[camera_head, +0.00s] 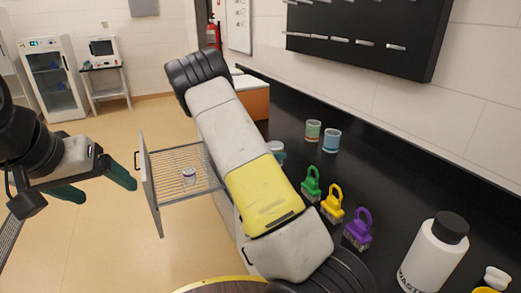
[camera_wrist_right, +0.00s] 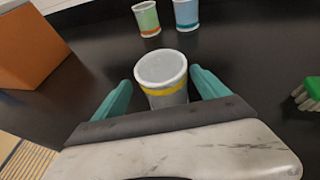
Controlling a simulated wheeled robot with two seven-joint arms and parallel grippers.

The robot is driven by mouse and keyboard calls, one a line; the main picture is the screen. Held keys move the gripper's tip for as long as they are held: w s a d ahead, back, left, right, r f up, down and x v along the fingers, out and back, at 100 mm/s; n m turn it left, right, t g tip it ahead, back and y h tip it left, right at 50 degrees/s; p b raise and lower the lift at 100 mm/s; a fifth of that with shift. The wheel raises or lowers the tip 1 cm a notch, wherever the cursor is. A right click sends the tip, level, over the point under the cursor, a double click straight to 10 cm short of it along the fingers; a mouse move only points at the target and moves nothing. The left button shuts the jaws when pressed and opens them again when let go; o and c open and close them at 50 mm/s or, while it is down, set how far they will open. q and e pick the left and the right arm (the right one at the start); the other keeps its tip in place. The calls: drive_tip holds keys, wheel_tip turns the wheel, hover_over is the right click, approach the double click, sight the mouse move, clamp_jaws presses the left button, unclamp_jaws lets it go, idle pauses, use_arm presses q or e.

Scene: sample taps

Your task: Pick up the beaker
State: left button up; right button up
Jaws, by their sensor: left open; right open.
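A pale grey beaker with a yellow band (camera_wrist_right: 163,72) stands upright on the black counter. In the head view only part of it (camera_head: 277,149) shows beside my right arm. My right gripper (camera_wrist_right: 162,84) is open, with one teal finger on each side of this beaker; I cannot tell whether they touch it. The right fingers are hidden behind my arm in the head view. A green beaker with an orange band (camera_wrist_right: 146,18) and a blue beaker (camera_wrist_right: 186,14) stand beyond it. My left gripper (camera_head: 95,184) is open and empty over the floor at the left.
Green (camera_head: 311,184), yellow (camera_head: 332,203) and purple (camera_head: 358,229) brushes stand on the counter (camera_head: 390,185). A white bottle (camera_head: 433,255) with a black cap is at the right front. A wire drawer (camera_head: 205,186) holding a small jar (camera_head: 188,176) sticks out. An orange box (camera_wrist_right: 28,45) is at left.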

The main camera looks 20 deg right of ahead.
sight(275, 145)
drive_tip(key=x, duration=0.4)
drive_tip(key=shift+s+d+f, duration=0.1)
drive_tip(key=shift+d+f, duration=0.1)
drive_tip(key=shift+d, duration=0.2)
drive_tip(key=c, duration=1.6)
drive_tip(key=shift+o, duration=0.2)
drive_tip(key=shift+r, duration=0.5)
drive_tip(key=r, duration=0.2)
drive_tip(key=shift+s+a+r, duration=0.3)
drive_tip(key=shift+s+a, duration=0.1)
drive_tip(key=s+a, duration=0.3)
drive_tip(key=s+a+r, duration=0.1)
drive_tip(key=s+a, duration=0.2)
drive_tip(key=s, duration=0.1)
drive_tip(key=s+a, duration=0.3)
drive_tip(key=s, duration=0.1)
drive_tip(key=shift+s+r, duration=0.25)
drive_tip(key=a+r+n+t+y, duration=0.5)
drive_tip(key=a+n+t+y, duration=0.2)
drive_tip(key=a+n+y, duration=0.1)
drive_tip(key=shift+a+r+n, duration=0.3)
drive_tip(key=shift+a+n, duration=0.5)
drive_tip(key=shift+a, duration=0.5)
